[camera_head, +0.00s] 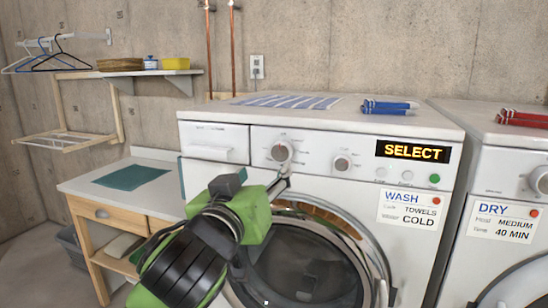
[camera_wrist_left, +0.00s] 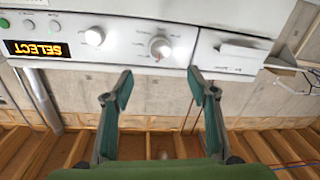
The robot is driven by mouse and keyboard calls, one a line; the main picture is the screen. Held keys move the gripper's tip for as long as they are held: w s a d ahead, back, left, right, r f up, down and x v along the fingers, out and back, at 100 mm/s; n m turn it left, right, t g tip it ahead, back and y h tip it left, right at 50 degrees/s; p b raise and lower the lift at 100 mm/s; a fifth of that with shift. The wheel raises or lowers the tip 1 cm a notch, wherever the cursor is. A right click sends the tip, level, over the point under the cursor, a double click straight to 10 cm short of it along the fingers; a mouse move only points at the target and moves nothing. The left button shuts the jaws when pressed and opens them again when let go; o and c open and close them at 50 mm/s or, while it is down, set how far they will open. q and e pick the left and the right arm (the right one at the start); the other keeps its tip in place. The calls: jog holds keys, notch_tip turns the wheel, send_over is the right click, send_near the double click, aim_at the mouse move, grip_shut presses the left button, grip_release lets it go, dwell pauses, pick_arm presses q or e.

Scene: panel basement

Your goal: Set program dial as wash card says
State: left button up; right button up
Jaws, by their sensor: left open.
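The display (camera_head: 412,151) reads SELECT. The wash card (camera_head: 408,210) says TOWELS and COLD; its small labels are blurred. My left gripper (camera_head: 284,182) is in front of the washer, just below the larger dial in the head view. In the upside-down left wrist view, the gripper (camera_wrist_left: 161,80) is open and empty, with the larger dial (camera_wrist_left: 160,47) ahead between its fingers, apart from them. The dial's setting is too small to read.
A dryer (camera_head: 490,160) with a DRY card (camera_head: 505,222) stands at the right. Blue rolled items (camera_head: 388,107) and a striped cloth (camera_head: 288,101) lie on the washer top. A wooden table (camera_head: 90,187) stands left, below a wall shelf (camera_head: 140,73). The round washer door (camera_head: 375,260) sits below the panel.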

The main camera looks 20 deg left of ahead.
aim_at(280, 153)
pick_arm(q)
jog(key=w, duration=0.4)
jog(key=w+p, duration=0.1)
jog(key=w, duration=0.3)
jog(key=w+p, duration=0.1)
jog(key=w, duration=0.4)
jog(key=shift+a, duration=0.25)
jog(key=c, duration=1.1)
